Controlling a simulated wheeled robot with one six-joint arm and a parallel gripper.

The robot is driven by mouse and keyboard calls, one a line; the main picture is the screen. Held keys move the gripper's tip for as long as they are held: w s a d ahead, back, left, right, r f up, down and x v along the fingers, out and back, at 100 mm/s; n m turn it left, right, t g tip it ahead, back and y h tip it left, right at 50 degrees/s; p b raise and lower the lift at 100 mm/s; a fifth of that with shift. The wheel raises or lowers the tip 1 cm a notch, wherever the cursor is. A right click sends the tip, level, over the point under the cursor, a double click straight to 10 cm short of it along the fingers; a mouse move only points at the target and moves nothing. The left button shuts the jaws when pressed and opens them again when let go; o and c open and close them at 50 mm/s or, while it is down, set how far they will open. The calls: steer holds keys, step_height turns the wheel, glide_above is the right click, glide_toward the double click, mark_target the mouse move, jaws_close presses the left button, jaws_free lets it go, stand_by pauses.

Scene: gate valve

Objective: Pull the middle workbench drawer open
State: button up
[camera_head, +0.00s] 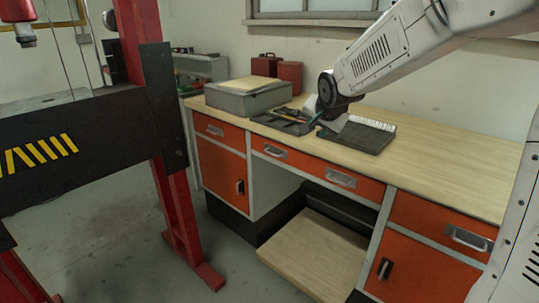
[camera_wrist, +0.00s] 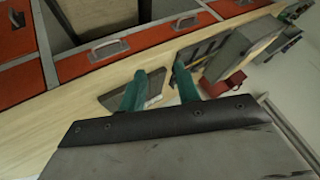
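The middle workbench drawer (camera_head: 312,172) is an orange front with two metal handles, a left handle (camera_head: 275,152) and a right handle (camera_head: 341,180). It looks shut, flush with the bench front. In the wrist view the drawer front (camera_wrist: 140,41) shows at upper left, with its handles (camera_wrist: 110,48) along it. My gripper (camera_head: 318,117) hangs above the bench top, behind and above the drawer, apart from both handles. In the wrist view its two teal fingers (camera_wrist: 159,75) stand apart with nothing between them. In the head view the fingers are partly hidden by my wrist.
A dark tray (camera_head: 358,135) and a tool tray (camera_head: 285,122) lie on the bench top below my gripper. A grey case (camera_head: 247,97) and red boxes (camera_head: 290,75) stand at the left. A red press frame (camera_head: 170,180) stands left of the bench. Floor before the bench is partly clear.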

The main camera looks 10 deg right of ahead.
steer(key=w+f+m+t, duration=0.2)
steer(key=w+f, duration=0.2)
steer(key=w, duration=0.7)
steer(key=m+t+y, duration=0.3)
steer(key=m, duration=0.1)
glide_toward(271, 154)
step_height(271, 154, up, 7)
steer(key=s+d, duration=0.1)
steer(key=d, duration=0.1)
steer(key=w+a+f+m+t+y, duration=0.2)
steer(key=w+f+m+t, duration=0.15)
steer(key=f, duration=0.65)
steer(key=shift+n+g, duration=0.35)
steer(key=shift+x, duration=4.1)
steer(key=shift+d, duration=0.1)
jaws_close()
